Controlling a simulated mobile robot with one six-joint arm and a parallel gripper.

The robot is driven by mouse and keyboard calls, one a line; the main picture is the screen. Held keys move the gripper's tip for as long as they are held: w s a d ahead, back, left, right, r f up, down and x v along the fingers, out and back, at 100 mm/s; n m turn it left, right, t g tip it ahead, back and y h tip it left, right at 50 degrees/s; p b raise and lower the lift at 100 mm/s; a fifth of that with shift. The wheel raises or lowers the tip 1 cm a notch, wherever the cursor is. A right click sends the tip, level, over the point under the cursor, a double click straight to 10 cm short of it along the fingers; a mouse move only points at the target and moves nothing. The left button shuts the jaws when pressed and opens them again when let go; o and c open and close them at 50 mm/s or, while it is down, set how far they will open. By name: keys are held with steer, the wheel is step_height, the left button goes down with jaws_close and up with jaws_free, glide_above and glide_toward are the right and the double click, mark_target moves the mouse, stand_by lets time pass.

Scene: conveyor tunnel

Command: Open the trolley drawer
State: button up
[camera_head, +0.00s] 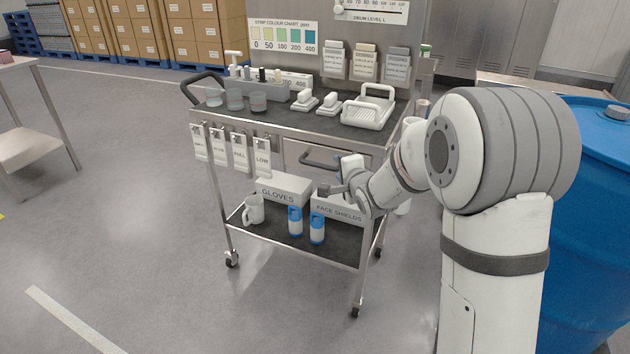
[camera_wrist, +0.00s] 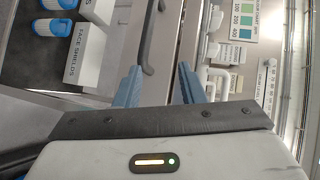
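The trolley (camera_head: 300,126) stands in the middle of the head view. Its drawer (camera_head: 292,147) sits just under the top shelf and looks shut. The drawer's dark bar handle (camera_head: 321,161) runs across its front. My gripper (camera_head: 335,189) is in front of the drawer, a little below the handle in the picture. In the wrist view, my gripper (camera_wrist: 159,69) is open, with its two blue fingers apart. The handle (camera_wrist: 149,42) shows ahead, in line with the gap and nearer the left finger. Contact cannot be told. My arm hides the drawer's right part in the head view.
The lower shelf holds a gloves box (camera_head: 283,188), a face shields box (camera_head: 338,208), a mug (camera_head: 254,210) and two blue-and-white bottles (camera_head: 295,222). Tags (camera_head: 238,152) hang at the trolley's left. A blue drum (camera_head: 590,240) stands at the right.

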mark_target(319, 167)
steer(key=shift+m+t+y, duration=0.5)
steer(key=shift+m+y, duration=0.2)
steer(key=shift+y, duration=0.2)
steer(key=w+a+f+b, duration=0.1)
steer(key=w+a, duration=0.1)
steer(key=w, duration=0.1)
steer(key=w+a+f, duration=0.2)
steer(key=w, duration=0.1)
steer(key=w+a+f+b, duration=0.1)
steer(key=w+a, duration=0.1)
steer(key=shift+w+a+f+b, duration=0.25)
steer(key=shift+w+a+b, duration=0.1)
steer(key=shift+w+a, duration=0.05)
steer(key=shift+c, duration=0.3)
jaws_close()
